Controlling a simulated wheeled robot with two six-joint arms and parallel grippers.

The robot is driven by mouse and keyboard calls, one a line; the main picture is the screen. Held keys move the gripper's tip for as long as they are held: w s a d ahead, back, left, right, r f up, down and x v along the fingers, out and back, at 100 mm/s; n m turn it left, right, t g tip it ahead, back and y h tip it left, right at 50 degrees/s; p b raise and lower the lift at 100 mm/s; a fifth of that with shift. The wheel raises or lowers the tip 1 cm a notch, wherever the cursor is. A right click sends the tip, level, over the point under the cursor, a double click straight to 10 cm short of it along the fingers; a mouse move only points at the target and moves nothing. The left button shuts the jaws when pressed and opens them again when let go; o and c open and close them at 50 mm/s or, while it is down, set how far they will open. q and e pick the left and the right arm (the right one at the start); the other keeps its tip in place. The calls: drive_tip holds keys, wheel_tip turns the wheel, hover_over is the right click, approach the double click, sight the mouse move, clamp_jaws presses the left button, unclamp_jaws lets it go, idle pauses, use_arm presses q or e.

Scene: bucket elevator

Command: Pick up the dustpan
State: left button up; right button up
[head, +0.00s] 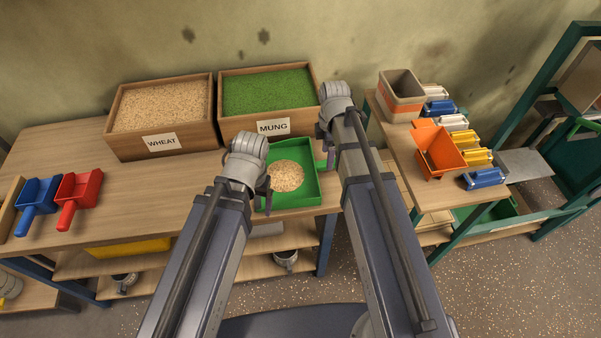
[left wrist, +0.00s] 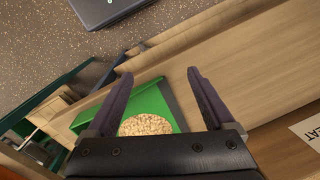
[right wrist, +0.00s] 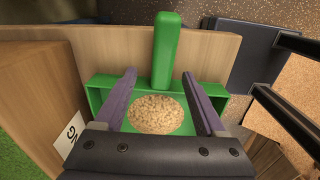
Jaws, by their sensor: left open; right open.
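The green dustpan (head: 308,176) lies on the wooden table, with a round heap of pale grain (head: 287,176) in it. Its handle (right wrist: 166,50) points up the right wrist view. My left gripper (head: 264,194) is open at the pan's left side. In the left wrist view (left wrist: 160,76) part of the pan (left wrist: 150,103) shows between its fingers. My arms hide parts of the pan.
Wheat (head: 160,107) and mung (head: 267,92) crates stand behind the pan. Blue (head: 40,193) and red (head: 80,188) scoops lie at the left. A side table (head: 436,194) at the right holds an orange hopper (head: 438,150) and several small buckets. Table between scoops and pan is clear.

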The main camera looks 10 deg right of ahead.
sight(325, 162)
drive_tip(key=f+b, duration=0.4)
drive_tip(key=f, duration=0.1)
drive_tip(key=shift+s+a+f+b, duration=0.1)
drive_tip(key=shift+s+a+b, duration=0.05)
drive_tip(key=shift+a+b, duration=0.2)
drive_tip(key=shift+c, duration=0.4)
clamp_jaws()
